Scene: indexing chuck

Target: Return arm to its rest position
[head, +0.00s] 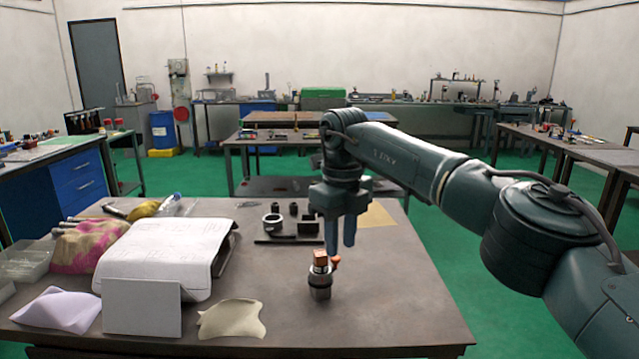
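My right arm reaches in from the right. Its gripper (341,244) points down over the table, with two dark fingers apart and nothing seen between them. Close below the fingertips, the small dark and silver indexing chuck (320,285) stands upright on the table. A copper-brown block (320,258) sits in its top, and an orange knob (335,262) is at its right side. One finger's tip appears close to the block and knob; I cannot tell whether they touch. My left gripper is not in view.
The table (390,300) is clear right of the chuck. Behind it are a metal ring (272,222), dark blocks and a dark bar (288,240). Other benches stand beyond.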

